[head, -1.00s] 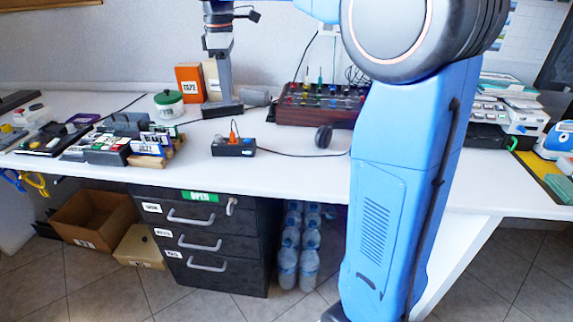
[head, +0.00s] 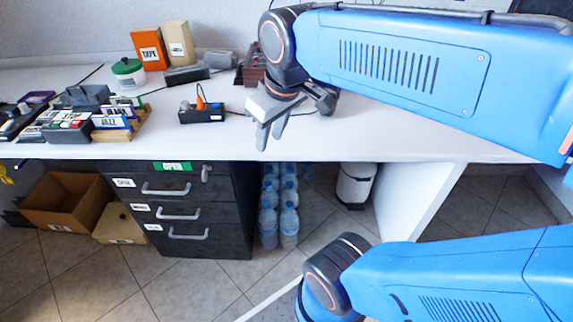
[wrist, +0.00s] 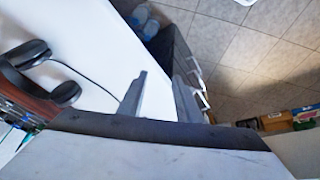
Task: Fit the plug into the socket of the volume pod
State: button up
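A small black box (head: 202,115) stands on the white desk with an orange upright piece (head: 201,95) on its top. It may be the volume pod, but I cannot make out a socket or confirm the orange piece is the plug. My gripper (head: 271,135) is to the right of the box, above the desk's front part, fingers pointing down. In the wrist view its two fingers (wrist: 160,88) are apart with nothing seen between them. A dark cable (wrist: 82,76) runs across the desk beside headphones (wrist: 38,70) in that view; its end is hidden.
Labelled cases in a wooden rack (head: 125,128) stand left of the box. A green-lidded jar (head: 128,72) and an orange tape box (head: 150,48) stand behind. Black drawers (head: 180,215), bottles (head: 279,205) and a white bin (head: 356,185) are below. The desk's front edge is near my gripper.

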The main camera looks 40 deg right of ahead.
jog(key=s+f+m+t, duration=0.1)
jog(key=s+f+m, duration=0.1)
jog(key=s+f, duration=0.3)
jog(key=shift+s+d+f, duration=0.2)
jog(key=shift+d+f, duration=0.15)
jog(key=shift+f, duration=0.05)
